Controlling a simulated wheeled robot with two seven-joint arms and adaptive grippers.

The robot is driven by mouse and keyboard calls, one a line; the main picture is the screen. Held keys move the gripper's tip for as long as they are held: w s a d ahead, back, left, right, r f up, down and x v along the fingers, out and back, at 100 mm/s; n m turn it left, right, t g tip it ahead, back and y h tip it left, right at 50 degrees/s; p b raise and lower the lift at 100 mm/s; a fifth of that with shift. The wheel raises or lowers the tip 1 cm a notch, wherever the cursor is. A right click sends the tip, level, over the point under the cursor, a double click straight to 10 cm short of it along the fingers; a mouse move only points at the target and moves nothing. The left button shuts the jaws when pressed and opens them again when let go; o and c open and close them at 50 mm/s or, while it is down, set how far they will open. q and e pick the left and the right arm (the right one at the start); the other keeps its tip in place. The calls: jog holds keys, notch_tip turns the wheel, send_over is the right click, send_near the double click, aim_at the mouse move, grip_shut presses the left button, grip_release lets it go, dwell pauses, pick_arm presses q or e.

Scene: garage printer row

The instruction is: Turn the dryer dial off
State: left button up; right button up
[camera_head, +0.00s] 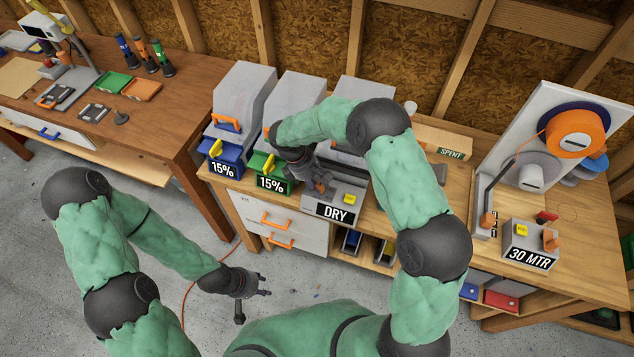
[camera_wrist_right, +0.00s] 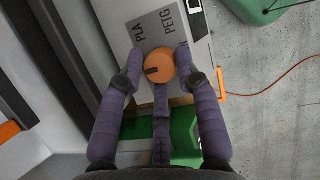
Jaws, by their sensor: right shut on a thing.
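The dryer control box (camera_head: 351,187), grey with a DRY label and a yellow tag, stands at the bench's front edge. My right gripper (camera_head: 322,184) reaches down over it from behind. In the right wrist view, the orange dial (camera_wrist_right: 163,64) sits between the fingers of this gripper (camera_wrist_right: 159,82), which is shut on it. A dark mark on the dial points left in that view. PLA and PETG show on the plate (camera_wrist_right: 150,33) beyond the dial; another label is mostly hidden by a finger. My left gripper (camera_head: 248,288) hangs empty and open above the floor.
Grey-lidded dryers (camera_head: 243,93) with 15% labels, a blue one and a green one, stand left of the control box. A 30 MTR box (camera_head: 520,235) and a spool stand (camera_head: 540,130) are on the right. The floor below my left gripper is clear except for an orange cable.

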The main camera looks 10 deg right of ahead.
dwell(0.5)
jog(key=o, duration=0.9)
jog(key=shift+s, duration=0.1)
jog(key=shift+o, duration=0.9)
jog(key=shift+d, duration=0.1)
jog(key=shift+r, duration=0.15)
jog(key=v, duration=1.1)
jog(key=shift+a+r, duration=0.3)
jog(key=shift+r, duration=0.05)
jog(key=shift+f, duration=0.1)
